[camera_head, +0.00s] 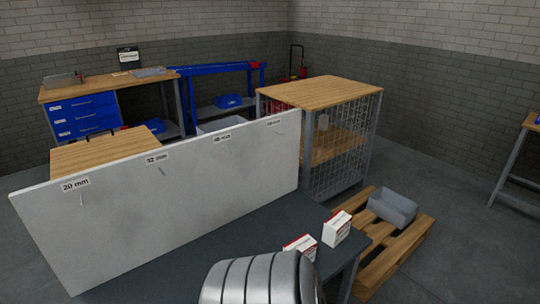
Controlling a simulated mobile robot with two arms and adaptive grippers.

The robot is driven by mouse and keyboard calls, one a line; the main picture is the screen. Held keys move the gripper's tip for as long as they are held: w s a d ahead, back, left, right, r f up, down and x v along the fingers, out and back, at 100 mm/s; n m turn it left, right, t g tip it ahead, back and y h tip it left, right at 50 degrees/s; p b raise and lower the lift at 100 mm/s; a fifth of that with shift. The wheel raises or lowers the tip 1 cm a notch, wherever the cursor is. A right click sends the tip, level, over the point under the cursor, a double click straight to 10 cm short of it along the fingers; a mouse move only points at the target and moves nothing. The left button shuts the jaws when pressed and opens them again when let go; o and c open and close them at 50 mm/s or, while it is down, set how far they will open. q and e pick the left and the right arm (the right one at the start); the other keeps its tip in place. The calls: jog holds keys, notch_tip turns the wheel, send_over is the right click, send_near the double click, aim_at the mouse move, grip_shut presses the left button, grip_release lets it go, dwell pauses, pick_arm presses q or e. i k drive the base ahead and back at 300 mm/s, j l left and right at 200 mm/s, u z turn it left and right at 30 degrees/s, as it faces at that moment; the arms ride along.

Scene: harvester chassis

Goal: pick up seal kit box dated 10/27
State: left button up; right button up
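Two small white boxes with red markings stand on the dark table (190,262) near its right end. The nearer box (300,247) is partly hidden at its lower side by a grey ribbed rounded shape at the bottom edge. The other box (337,228) stands just to its right and farther back, close to the table's right edge. The print on both boxes is too small to read, so I cannot tell which bears 10/27. Neither of my grippers shows in this view.
A tall white board (175,190) with size labels and hooks stands along the table's back. Behind are a mesh cage with a wooden top (320,90) and a blue-drawer workbench (85,115). A wooden pallet (405,245) with a grey bin (392,208) lies on the right.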

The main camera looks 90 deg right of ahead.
aim_at(336, 228)
jog(key=z, duration=3.35)
jog(key=i+l+u, duration=0.25)
jog(key=i+l, duration=0.25)
jog(key=l, duration=0.1)
